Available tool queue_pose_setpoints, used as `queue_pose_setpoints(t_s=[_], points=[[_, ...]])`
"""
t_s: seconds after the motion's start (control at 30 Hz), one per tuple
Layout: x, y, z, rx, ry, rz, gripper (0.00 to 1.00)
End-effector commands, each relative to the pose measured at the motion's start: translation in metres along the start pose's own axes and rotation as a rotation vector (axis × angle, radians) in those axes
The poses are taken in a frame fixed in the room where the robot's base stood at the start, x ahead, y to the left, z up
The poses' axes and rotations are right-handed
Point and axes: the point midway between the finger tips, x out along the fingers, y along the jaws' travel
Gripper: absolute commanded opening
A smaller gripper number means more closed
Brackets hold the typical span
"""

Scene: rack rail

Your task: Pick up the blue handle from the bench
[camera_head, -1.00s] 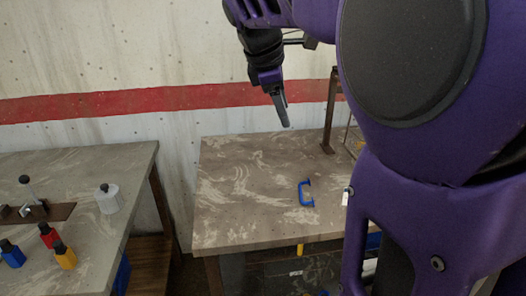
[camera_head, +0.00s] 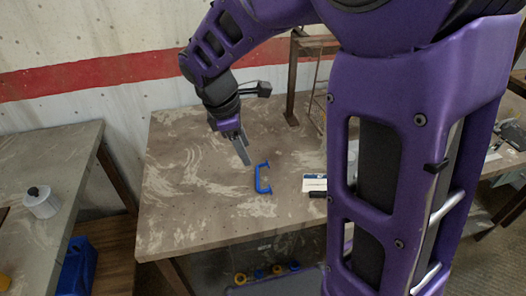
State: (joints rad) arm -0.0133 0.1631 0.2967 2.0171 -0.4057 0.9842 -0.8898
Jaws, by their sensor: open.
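The blue handle (camera_head: 259,178) lies on the bench (camera_head: 180,215), a U shape with its opening to the right. My gripper (camera_head: 243,157) hangs over the bench just above and to the left of the handle in the picture. Its fingers point down, and it is empty and apart from the handle. The gap between the fingers is hard to make out from this side.
A white labelled item (camera_head: 314,183) and a dark piece (camera_head: 318,194) lie right of the handle. A brown metal frame (camera_head: 292,85) stands at the bench's back. Another bench (camera_head: 75,150) with a white bottle (camera_head: 41,203) is at left. The bench's left part is clear.

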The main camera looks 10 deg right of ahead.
Motion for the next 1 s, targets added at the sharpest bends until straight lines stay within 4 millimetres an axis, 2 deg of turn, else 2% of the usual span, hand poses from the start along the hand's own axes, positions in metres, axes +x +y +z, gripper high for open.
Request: queue_pose_setpoints(t_s=[0.17, 0.4, 0.6, 0.87, 1.0], points=[[0.018, -0.004, -0.002, -0.003, 0.002, -0.009, 0.57], [0.072, -0.004, -0.002, -0.004, 0.001, -0.009, 0.57], [0.109, -0.004, -0.002, -0.003, 0.003, -0.006, 0.57], [0.128, -0.004, -0.001, -0.003, 0.002, -0.005, 0.57], [0.148, -0.005, 0.003, -0.003, 0.001, -0.008, 0.57]])
